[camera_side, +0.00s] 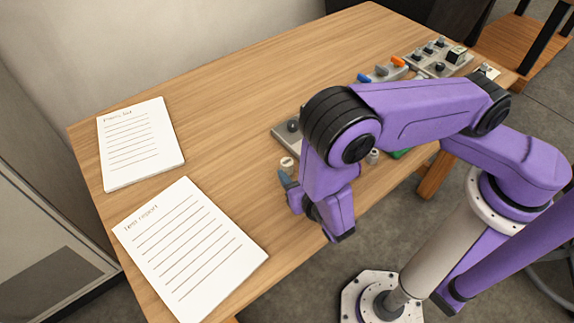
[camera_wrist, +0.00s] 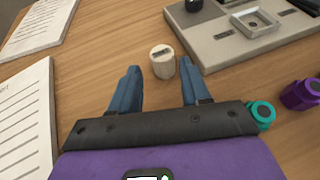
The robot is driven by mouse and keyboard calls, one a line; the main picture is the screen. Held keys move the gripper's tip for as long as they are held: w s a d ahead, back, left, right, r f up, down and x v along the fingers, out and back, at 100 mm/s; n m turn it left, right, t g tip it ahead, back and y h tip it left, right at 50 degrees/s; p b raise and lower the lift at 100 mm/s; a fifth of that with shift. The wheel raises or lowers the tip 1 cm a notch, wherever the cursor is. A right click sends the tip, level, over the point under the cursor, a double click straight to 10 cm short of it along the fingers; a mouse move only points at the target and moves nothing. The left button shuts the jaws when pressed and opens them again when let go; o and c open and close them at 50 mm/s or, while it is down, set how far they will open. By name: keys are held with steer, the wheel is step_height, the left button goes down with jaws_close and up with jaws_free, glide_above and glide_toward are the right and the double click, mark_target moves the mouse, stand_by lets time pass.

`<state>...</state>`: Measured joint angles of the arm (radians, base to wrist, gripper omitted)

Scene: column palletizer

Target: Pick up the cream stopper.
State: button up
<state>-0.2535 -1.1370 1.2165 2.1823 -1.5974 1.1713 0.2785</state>
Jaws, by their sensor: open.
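The cream stopper (camera_wrist: 162,61) stands upright on the wooden table in the wrist view, a short cylinder with a dark slot-like mark on its top. It lies just beyond my gripper (camera_wrist: 159,76), roughly between the lines of its two blue fingers. The fingers are apart with nothing held between them. In the side view the stopper (camera_side: 287,163) shows as a small pale piece just above the tip of my gripper (camera_side: 285,178). My arm hides part of the table to the right of it.
A grey panel (camera_wrist: 236,43) stands close behind and right of the stopper. A teal piece (camera_wrist: 263,113) and a purple piece (camera_wrist: 300,95) lie to the right. Two paper pads, one marked test report (camera_side: 190,250) and another (camera_side: 140,143), lie left. Bare table spreads behind.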

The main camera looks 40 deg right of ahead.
mark_target(290, 167)
steer(key=shift+x, duration=3)
steer(key=shift+s+d+f, duration=0.1)
steer(key=c, duration=0.7)
